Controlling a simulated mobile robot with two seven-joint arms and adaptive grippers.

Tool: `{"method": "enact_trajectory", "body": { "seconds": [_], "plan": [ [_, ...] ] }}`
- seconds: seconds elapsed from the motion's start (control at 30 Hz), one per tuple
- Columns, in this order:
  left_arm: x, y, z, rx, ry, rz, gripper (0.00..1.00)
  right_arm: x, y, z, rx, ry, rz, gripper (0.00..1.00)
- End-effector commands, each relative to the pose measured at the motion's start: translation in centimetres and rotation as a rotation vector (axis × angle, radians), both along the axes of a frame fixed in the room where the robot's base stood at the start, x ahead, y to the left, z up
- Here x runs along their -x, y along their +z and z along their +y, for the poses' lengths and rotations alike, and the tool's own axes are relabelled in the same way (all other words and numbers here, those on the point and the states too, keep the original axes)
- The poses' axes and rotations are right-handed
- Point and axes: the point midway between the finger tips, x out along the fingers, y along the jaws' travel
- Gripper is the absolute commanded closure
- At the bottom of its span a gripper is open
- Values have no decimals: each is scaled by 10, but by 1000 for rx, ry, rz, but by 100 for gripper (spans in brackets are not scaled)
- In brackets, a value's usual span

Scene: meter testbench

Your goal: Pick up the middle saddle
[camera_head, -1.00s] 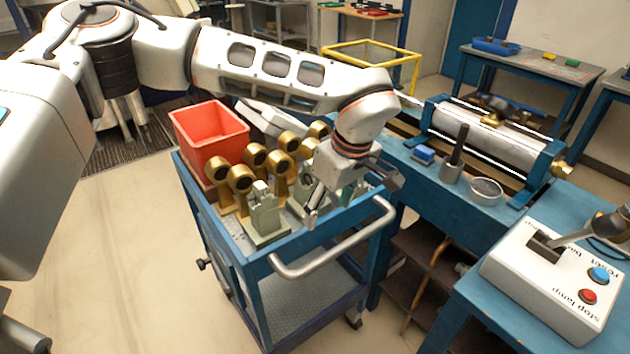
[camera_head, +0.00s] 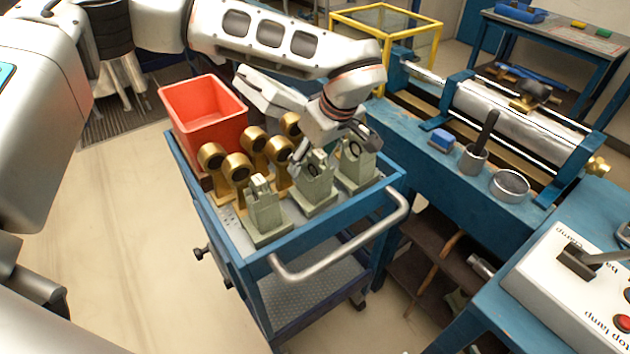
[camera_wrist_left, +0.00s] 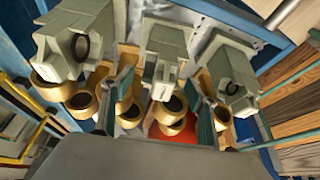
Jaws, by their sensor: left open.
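Three grey-green saddles stand upright in a row on the blue cart. The middle saddle (camera_head: 316,183) is between the near-left saddle (camera_head: 265,212) and the far-right saddle (camera_head: 357,168). My left gripper (camera_head: 334,152) is open and empty, just above and behind the middle saddle in the head view, its fingers spread to either side. In the left wrist view the middle saddle (camera_wrist_left: 162,62) shows between the two finger lines, with the other saddles on the left (camera_wrist_left: 72,45) and right (camera_wrist_left: 232,75). Whether a finger touches it I cannot tell. My right gripper is out of view.
Several brass-topped posts (camera_head: 238,175) stand close behind the saddles. A red bin (camera_head: 203,112) is at the cart's back left. The cart's handle (camera_head: 345,245) juts out in front. A blue bench with a cylinder (camera_head: 505,112) and a cup (camera_head: 509,185) adjoins on the right.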

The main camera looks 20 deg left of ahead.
Motion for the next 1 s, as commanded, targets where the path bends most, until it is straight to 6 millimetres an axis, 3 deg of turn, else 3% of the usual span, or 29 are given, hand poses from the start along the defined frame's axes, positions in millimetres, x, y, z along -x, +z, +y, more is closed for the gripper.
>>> {"method": "enact_trajectory", "body": {
  "seconds": [0.2,0.47,0.7,1.0],
  "plan": [
    [-4,-23,8,0,0,1,42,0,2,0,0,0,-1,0],
    [-5,-25,9,0,0,0,42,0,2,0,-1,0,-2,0],
    [-5,-25,9,1,0,1,100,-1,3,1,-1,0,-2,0],
    [-6,-22,9,2,0,-3,100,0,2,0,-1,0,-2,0]
  ]
}}
